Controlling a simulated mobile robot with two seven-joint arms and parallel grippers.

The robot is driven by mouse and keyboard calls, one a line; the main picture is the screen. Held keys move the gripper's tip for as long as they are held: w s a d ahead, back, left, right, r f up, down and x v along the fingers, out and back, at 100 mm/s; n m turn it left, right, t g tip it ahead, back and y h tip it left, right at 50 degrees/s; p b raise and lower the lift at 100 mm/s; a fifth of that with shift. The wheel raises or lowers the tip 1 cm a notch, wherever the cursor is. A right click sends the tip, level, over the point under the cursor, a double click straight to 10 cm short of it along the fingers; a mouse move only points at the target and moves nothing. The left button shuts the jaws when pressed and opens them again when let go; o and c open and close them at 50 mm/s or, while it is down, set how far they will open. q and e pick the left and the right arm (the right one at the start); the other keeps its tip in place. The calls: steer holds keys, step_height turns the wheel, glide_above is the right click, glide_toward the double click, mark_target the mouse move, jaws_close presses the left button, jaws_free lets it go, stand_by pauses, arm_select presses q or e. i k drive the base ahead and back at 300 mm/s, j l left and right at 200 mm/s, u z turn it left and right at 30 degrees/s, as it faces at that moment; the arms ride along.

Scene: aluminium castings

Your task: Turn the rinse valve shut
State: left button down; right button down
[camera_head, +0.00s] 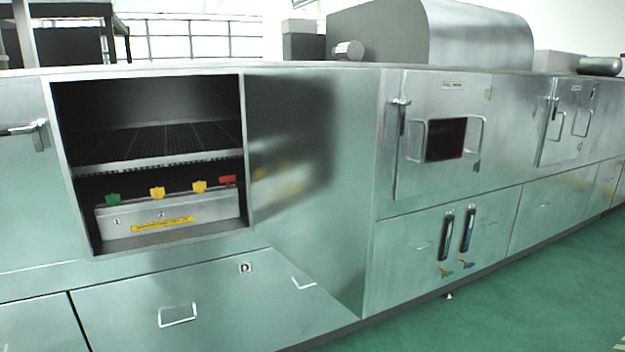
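Two small valves sit low on a steel panel right of centre, one with a green handle (446,272) and one with a blue-and-yellow handle (466,264). Each is below a dark vertical gauge, the left gauge (446,236) and the right gauge (469,231). No readable label tells which is the rinse valve, and their turn positions are too small to tell. In the open bay at left, a grey box (115,232) carries a green tab (112,199), two yellow tabs and a red tab (228,180). Neither gripper is in view.
The long steel machine (320,130) runs across the view and recedes to the right. A door with a dark window (446,140) is above the gauges. A drawer handle (178,315) shows at lower left. The green floor (540,290) is clear at lower right.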

mark_target(227, 178)
steer(key=i+l+u, duration=0.1)
steer(key=u, duration=0.8)
steer(key=i+l+u, duration=0.15)
steer(key=l+u, duration=0.15)
steer(key=i+l+u, duration=0.1)
steer(key=l+u, duration=0.2)
steer(key=i+l+u, duration=0.1)
steer(key=l+u, duration=0.2)
steer(key=l, duration=0.5)
steer(key=i+l+u, duration=0.1)
steer(key=l, duration=0.85)
steer(key=l+u, duration=0.1)
steer(key=l, duration=0.85)
steer(key=j+z, duration=0.15)
steer(key=j, duration=0.15)
steer(key=k+j+z, duration=0.1)
steer(key=j+z, duration=0.15)
steer(key=j, duration=0.25)
steer(key=k+j+z, duration=0.15)
steer(key=j, duration=0.25)
steer(key=i, duration=0.05)
